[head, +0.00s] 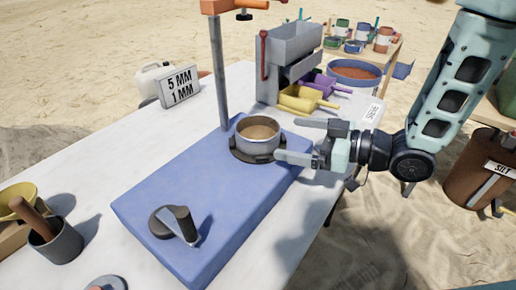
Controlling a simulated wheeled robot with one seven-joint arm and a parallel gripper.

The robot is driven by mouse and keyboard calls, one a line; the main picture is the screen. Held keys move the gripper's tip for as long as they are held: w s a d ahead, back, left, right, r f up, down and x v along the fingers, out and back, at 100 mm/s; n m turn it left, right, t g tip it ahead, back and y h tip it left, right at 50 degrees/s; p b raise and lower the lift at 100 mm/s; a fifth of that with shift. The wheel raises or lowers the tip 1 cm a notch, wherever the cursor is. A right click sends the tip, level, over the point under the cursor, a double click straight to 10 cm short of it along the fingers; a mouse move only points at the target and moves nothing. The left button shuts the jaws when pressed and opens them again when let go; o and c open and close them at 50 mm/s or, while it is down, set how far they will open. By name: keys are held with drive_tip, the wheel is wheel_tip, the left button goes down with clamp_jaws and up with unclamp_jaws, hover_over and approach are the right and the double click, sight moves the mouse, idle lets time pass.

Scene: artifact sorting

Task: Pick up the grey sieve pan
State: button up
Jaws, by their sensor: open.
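The grey sieve pan (258,134) is a round, shallow metal pan with a tan inside. It stands upright on a dark round base on the blue mat (165,194). My gripper (288,139) comes in from the right, with its two fingers apart and pointing left. One fingertip is near the pan's far right side and the other near its front right side. I cannot tell whether either finger touches the pan. Nothing is held between the fingers.
A grey post (218,75) rises just behind the pan. A dark handled tool (176,224) lies on the mat's front part. A grey hopper (290,60) with yellow and purple scoops stands behind. A sign (179,87) and a mortar (57,243) stand on the white table (85,150).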

approach(239, 128)
drive_tip(key=x, duration=0.5)
drive_tip(key=shift+w+a+f, duration=0.1)
drive_tip(key=shift+w+a, duration=0.05)
drive_tip(key=c, duration=0.8)
